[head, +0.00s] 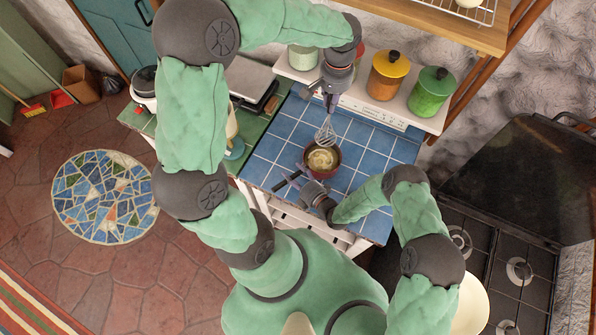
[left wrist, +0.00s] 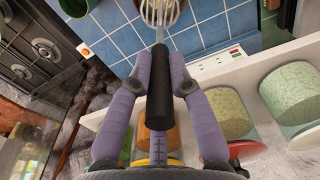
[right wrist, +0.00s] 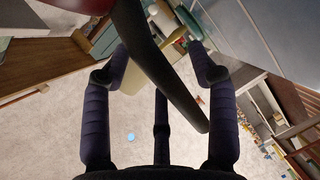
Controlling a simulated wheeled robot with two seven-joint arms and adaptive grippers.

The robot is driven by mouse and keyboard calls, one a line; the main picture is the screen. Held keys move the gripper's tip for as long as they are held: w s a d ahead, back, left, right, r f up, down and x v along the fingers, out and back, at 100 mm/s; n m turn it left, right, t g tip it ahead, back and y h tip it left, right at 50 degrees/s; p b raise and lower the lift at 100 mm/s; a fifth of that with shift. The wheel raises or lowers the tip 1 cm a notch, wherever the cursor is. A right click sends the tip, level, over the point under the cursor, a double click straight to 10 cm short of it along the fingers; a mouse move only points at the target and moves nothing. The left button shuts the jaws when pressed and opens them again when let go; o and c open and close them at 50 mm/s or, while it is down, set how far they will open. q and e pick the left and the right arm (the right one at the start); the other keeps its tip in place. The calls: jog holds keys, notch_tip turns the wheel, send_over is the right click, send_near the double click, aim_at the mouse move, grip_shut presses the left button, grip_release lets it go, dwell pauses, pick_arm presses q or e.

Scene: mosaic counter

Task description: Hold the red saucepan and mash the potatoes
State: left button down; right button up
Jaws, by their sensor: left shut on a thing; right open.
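The red saucepan (head: 337,167) stands on the blue tiled counter (head: 272,150) with pale potatoes (head: 322,160) inside. Its dark handle points to the lower left; the handle (right wrist: 160,75) also crosses the right wrist view between my right fingers. My right gripper (head: 304,188) is open around the handle, and no firm contact shows. My left gripper (head: 329,101) is shut on the masher's black handle, seen closely in the left wrist view (left wrist: 160,95). The masher's wire head (head: 325,134) hangs down over the pan's far side, seemingly above the potatoes.
Yellow (head: 387,75) and green (head: 431,92) canisters stand on a white shelf behind the counter. A stove (head: 500,260) is at the right. A kitchen scale (head: 253,82) is at the left. The tiles right of the pan are clear.

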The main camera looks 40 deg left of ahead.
aim_at(329, 116)
grip_shut()
pick_arm(q)
notch_tip(329, 116, down, 8)
dwell(0.8)
